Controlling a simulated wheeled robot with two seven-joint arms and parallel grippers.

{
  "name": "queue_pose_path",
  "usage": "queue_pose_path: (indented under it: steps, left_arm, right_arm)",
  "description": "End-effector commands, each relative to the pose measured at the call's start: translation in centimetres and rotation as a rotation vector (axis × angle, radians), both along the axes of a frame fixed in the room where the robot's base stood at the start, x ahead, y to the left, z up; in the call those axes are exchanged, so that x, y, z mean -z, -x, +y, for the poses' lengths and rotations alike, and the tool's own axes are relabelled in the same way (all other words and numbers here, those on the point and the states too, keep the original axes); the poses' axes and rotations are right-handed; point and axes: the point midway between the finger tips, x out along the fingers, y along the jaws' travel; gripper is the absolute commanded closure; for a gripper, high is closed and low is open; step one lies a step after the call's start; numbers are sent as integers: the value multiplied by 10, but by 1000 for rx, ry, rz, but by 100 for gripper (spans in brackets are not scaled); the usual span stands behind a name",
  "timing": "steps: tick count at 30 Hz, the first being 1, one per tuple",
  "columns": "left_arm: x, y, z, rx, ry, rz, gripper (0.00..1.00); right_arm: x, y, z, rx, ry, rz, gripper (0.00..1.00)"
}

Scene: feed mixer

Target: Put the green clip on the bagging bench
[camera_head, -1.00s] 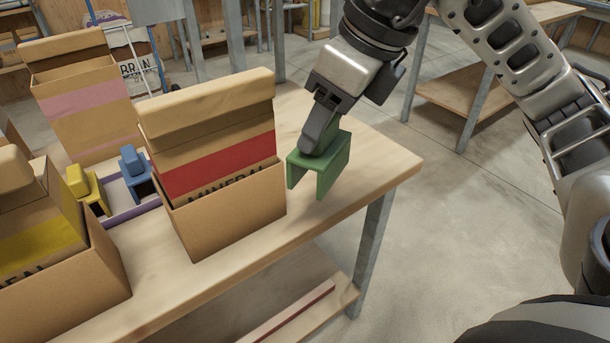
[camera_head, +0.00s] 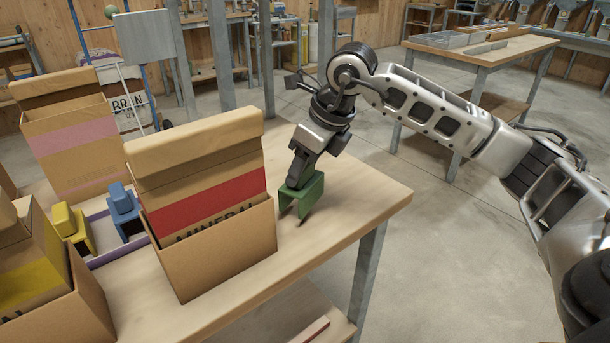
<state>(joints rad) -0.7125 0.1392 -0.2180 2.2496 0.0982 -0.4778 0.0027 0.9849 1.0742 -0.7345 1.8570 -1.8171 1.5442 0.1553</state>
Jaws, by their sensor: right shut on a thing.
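The green clip (camera_head: 309,194) is a squared U shape with its open side down. My right gripper (camera_head: 297,183) is shut on its top, with the fingertips partly hidden by the clip. The clip is at the right part of the wooden bench (camera_head: 358,198), right of the red-banded box. Its lower ends are close to the bench top; I cannot tell whether they touch. My left gripper is not in view.
The red-banded carton (camera_head: 215,245) stands just left of the clip. A shallow tray (camera_head: 105,253) holds a yellow clip (camera_head: 70,224) and a blue clip (camera_head: 124,208). Other cartons stand farther left. The bench's right end is bare. Another table (camera_head: 490,52) stands behind.

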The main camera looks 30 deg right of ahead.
Motion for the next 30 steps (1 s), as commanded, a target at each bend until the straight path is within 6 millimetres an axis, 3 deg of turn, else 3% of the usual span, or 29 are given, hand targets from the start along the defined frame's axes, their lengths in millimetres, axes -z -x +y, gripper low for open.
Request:
queue_pose_path:
  steps: [5,17,18,20,30]
  left_arm:
    - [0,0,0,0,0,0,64]
    - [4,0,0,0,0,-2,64]
    - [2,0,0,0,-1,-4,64]
    - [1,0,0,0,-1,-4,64]
    - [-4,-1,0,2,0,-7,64]
  right_arm:
    - [24,2,1,-3,1,4,68]
    - [30,2,1,-2,0,1,68]
    - [29,1,1,-2,0,1,41]
    - [29,2,1,-2,0,1,24]
    - [24,1,1,-2,0,1,24]
